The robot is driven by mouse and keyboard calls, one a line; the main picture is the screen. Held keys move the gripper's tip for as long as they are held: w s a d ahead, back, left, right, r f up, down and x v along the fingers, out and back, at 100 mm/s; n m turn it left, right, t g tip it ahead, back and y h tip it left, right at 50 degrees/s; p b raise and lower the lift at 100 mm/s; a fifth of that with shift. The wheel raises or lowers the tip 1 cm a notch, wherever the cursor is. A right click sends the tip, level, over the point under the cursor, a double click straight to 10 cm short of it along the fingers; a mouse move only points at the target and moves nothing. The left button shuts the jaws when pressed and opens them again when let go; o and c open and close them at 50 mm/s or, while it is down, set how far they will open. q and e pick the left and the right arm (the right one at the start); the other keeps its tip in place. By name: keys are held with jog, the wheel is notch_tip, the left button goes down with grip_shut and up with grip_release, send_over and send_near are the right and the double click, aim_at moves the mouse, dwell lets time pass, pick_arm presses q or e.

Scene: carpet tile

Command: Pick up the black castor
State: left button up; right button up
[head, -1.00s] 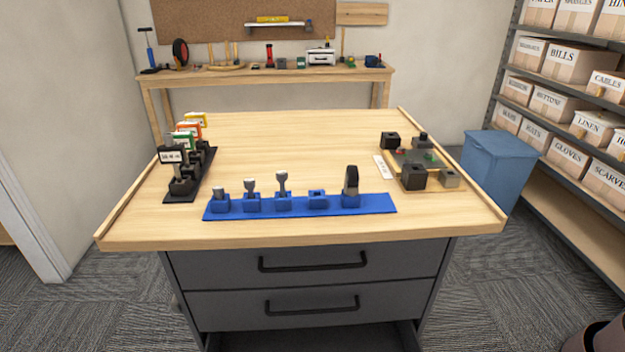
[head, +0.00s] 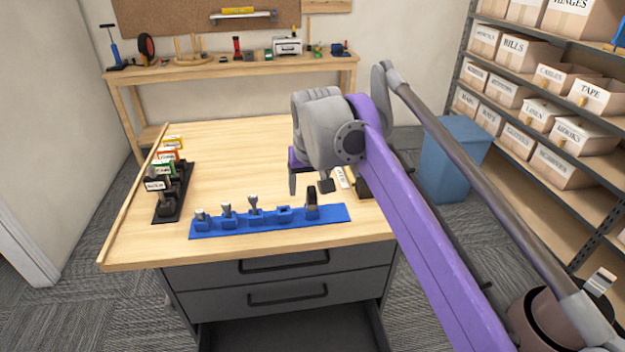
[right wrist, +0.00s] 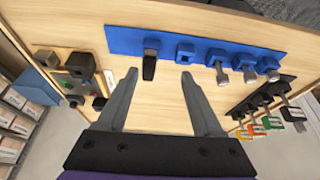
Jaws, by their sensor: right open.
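The black castor (head: 311,199) looks like the dark upright piece at the right end of the blue mat (head: 240,225), standing in a blue holder. In the right wrist view the castor (right wrist: 149,66) shows near the left fingertip, at the mat's edge. My right gripper (head: 309,184) is open and empty above the table, close to the castor and seemingly higher than it. Its fingers (right wrist: 158,78) are spread wide in the wrist view. My left gripper is out of view.
Several blue holders with grey-topped pieces (head: 254,208) stand along the mat, one of them empty (head: 284,211). A black rack with labelled cards (head: 170,200) is at the left. A board with dark blocks (right wrist: 78,88) lies near the castor. The table's middle is clear.

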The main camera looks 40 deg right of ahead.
aim_at(312, 190)
jog(key=w+d+f, duration=0.2)
jog(key=shift+d+b, duration=0.3)
jog(key=shift+d, duration=0.05)
jog(key=b+x, duration=0.1)
jog(key=x, duration=0.5)
jog(key=shift+d, duration=0.2)
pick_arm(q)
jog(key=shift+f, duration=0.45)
pick_arm(e)
grip_shut()
